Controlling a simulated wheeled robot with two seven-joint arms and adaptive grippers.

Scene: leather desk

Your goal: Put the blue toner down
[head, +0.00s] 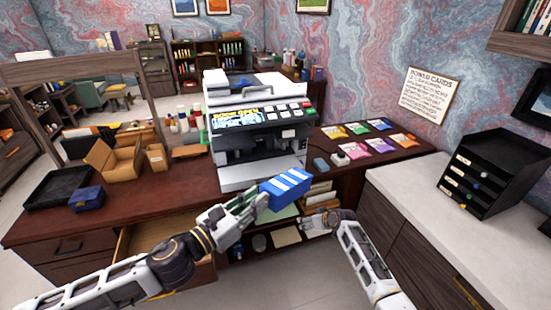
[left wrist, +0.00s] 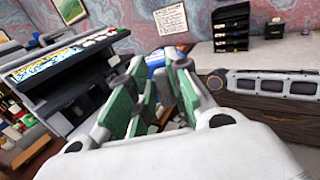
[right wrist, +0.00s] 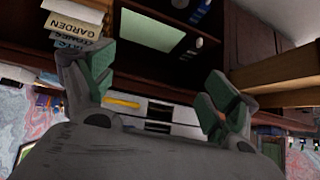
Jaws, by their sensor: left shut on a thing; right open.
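The blue toner (head: 285,187) is a blue block with white stripes. My left gripper (head: 262,196) is shut on its left end and holds it in the air in front of the printer (head: 258,130). In the left wrist view a small part of the blue toner (left wrist: 155,62) shows past the fingers of my left gripper (left wrist: 150,85); the rest is hidden. My right gripper (head: 322,217) is open and empty, lower and to the right of the toner. In the right wrist view the fingers of my right gripper (right wrist: 155,90) stand wide apart with nothing between them.
The printer stands on the dark red desk (head: 150,205), its front panel open. Several coloured cards (head: 357,129) lie right of it. Cardboard boxes (head: 115,158), a black tray (head: 58,187) and a dark blue box (head: 87,198) are at left. An open drawer (head: 150,238) juts out below. A pale cabinet top (head: 440,200) is at right.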

